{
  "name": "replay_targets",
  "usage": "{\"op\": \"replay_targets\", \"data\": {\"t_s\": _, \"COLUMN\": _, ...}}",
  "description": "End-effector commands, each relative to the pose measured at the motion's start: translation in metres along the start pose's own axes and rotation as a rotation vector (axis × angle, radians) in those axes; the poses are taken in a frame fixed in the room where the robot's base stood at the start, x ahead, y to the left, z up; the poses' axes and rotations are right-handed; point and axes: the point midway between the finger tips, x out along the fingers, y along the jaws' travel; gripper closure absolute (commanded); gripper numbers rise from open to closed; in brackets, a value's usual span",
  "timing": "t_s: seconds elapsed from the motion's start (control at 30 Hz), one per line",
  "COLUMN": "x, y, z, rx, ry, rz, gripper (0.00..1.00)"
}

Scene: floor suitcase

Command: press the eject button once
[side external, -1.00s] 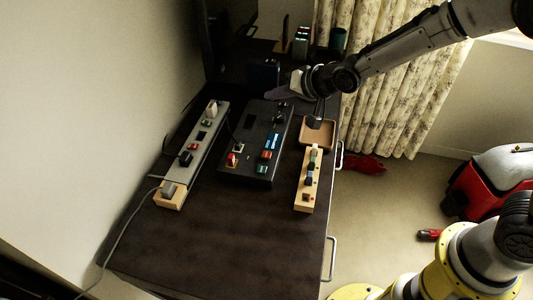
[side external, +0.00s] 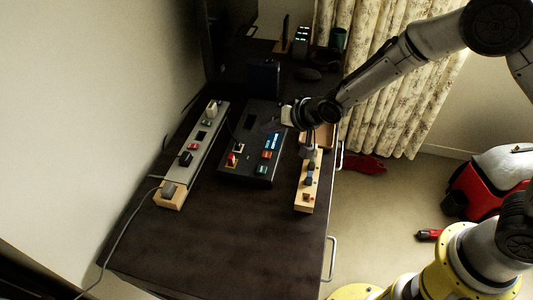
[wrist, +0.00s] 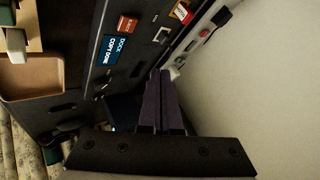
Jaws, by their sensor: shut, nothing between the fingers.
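A black dock box (side external: 243,178) lies on the dark desk, with a blue display (side external: 271,141), a red-orange button (side external: 266,154), a green button (side external: 262,169) and a red switch (side external: 231,159). The wrist view shows the blue display (wrist: 113,50), which seems to read "DOCK COPY DONE", the red-orange button (wrist: 127,25) and the red switch (wrist: 182,12). I cannot read for sure which control is marked eject.
A grey strip with switches (side external: 200,140) lies left of the box. A wooden strip with controls (side external: 304,190) and a brown tray (side external: 328,138) lie right of it. A wall stands at left. The desk's front (side external: 220,235) is clear.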

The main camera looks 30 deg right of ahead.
Motion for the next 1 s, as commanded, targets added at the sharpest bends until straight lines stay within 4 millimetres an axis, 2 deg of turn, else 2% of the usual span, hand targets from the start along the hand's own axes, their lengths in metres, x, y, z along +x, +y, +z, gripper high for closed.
{"op": "replay_targets", "data": {"t_s": 0.2, "x": 0.021, "y": 0.016, "z": 0.016, "rx": -0.001, "ry": -0.002, "rz": 0.002, "gripper": 1.0}}
{"op": "replay_targets", "data": {"t_s": 0.5, "x": 0.043, "y": 0.031, "z": 0.031, "rx": 0.0, "ry": 0.0, "rz": 0.0, "gripper": 1.0}}
{"op": "replay_targets", "data": {"t_s": 1.0, "x": 0.048, "y": 0.035, "z": 0.034, "rx": -0.001, "ry": 0.001, "rz": -0.001, "gripper": 1.0}}
